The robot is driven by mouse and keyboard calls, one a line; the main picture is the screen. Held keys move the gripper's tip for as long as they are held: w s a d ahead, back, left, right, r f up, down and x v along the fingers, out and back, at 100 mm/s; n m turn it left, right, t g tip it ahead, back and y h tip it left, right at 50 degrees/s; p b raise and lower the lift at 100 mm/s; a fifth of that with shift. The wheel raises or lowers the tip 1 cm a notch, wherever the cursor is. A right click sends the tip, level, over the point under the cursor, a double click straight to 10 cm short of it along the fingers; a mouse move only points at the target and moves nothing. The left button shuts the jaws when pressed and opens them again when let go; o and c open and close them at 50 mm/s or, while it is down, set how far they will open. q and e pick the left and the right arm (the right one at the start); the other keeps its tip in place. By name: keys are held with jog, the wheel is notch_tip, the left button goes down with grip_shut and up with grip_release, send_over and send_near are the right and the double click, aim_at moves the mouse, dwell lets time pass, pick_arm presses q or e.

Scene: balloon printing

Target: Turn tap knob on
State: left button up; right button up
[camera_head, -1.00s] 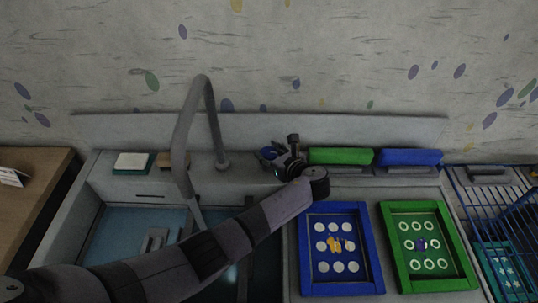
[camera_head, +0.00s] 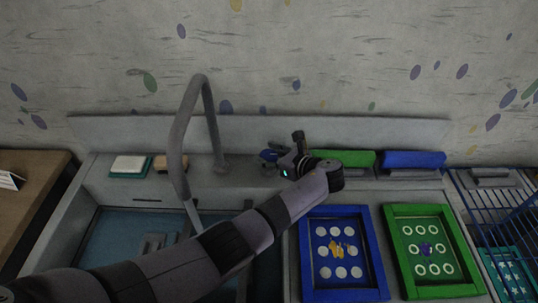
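The grey tap (camera_head: 178,135) arches up from the counter behind the sink, its spout end hanging over the basin. My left arm crosses in front of the sink. My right gripper is not in view.
The sink basin (camera_head: 115,240) lies below the tap. Sponges (camera_head: 130,164) sit on the left ledge; green (camera_head: 345,157) and blue (camera_head: 412,159) handled items lie on the right ledge. Blue-framed (camera_head: 372,250) and green-framed (camera_head: 398,245) screens lie in front. A blue rack (camera_head: 470,205) stands at right.

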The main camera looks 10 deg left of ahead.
aim_at(269, 154)
pick_arm(q)
jog(key=o, duration=0.5)
notch_tip(269, 154, up, 10)
dwell(0.6)
jog(key=shift+f, duration=0.1)
